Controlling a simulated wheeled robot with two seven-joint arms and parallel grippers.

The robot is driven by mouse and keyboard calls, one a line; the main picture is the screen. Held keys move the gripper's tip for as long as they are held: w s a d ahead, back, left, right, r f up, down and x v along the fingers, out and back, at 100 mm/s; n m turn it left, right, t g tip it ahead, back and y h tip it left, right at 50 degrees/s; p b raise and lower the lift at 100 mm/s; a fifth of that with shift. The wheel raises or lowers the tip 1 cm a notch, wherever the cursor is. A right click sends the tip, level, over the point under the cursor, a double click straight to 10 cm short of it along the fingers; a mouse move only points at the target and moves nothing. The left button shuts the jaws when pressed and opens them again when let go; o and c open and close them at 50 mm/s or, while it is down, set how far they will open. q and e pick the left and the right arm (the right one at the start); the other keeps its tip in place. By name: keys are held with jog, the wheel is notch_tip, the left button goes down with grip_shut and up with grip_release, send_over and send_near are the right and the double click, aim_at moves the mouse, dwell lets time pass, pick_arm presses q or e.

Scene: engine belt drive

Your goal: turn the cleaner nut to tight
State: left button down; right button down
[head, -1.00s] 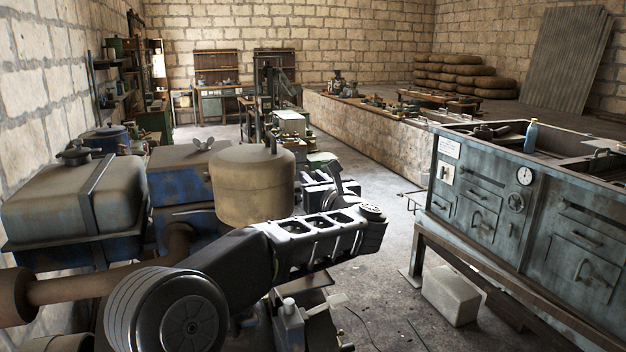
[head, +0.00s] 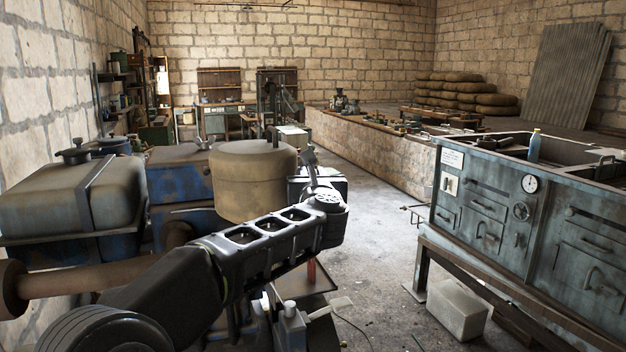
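A tan round canister (head: 253,182), which looks like the air cleaner, stands left of centre with a thin upright stud (head: 275,137) on its lid. A small grey winged piece (head: 203,143), perhaps the cleaner nut, shows left of the canister, above the blue housing. I cannot tell what it sits on. My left arm crosses from the lower left. My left gripper (head: 310,157) is at its far end, right of the canister and apart from the winged piece. It is small and seen from behind, so its opening is unclear. My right gripper is not in view.
A rusty blue tank (head: 70,195) and a brown pipe (head: 95,284) lie at left. A blue-grey metal cabinet (head: 510,205) with a bottle (head: 533,146) stands at right. A pale block (head: 458,308) is on the floor. Open floor lies between engine and cabinet.

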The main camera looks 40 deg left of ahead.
pick_arm(q)
jog(key=c, duration=1.5)
grip_release()
jog(key=shift+c, duration=0.2)
